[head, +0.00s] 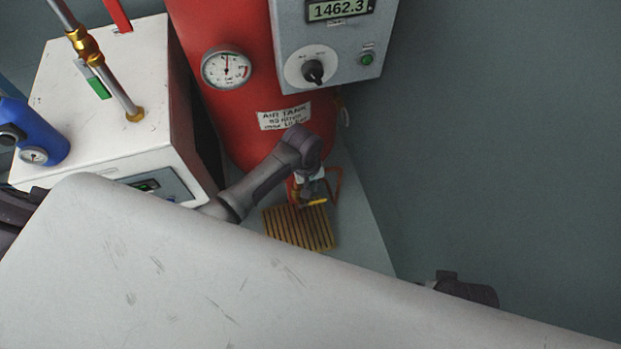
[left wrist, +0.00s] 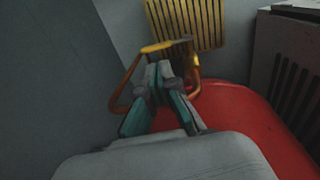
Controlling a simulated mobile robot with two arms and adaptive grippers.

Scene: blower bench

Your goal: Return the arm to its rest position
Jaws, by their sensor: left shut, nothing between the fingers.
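My left arm comes in from the left in the head view and reaches low in front of the red air tank (head: 222,35). Its gripper (left wrist: 159,72) shows in the left wrist view, its teal-sided fingers together with nothing between them. The fingertips are close to a yellow valve lever (left wrist: 157,47); I cannot tell if they touch it. The lever also shows in the head view (head: 317,202), below my wrist. A copper-coloured pipe loop (left wrist: 122,88) curves around the fingers. My right gripper is not seen.
A yellow slatted grate (head: 285,228) lies on the floor below the lever. A grey control box (head: 300,35) with a display reading 1462.3 is on the tank. A white cabinet (head: 110,80) with pipes stands left. A scratched pale surface fills the foreground. Grey wall on the right.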

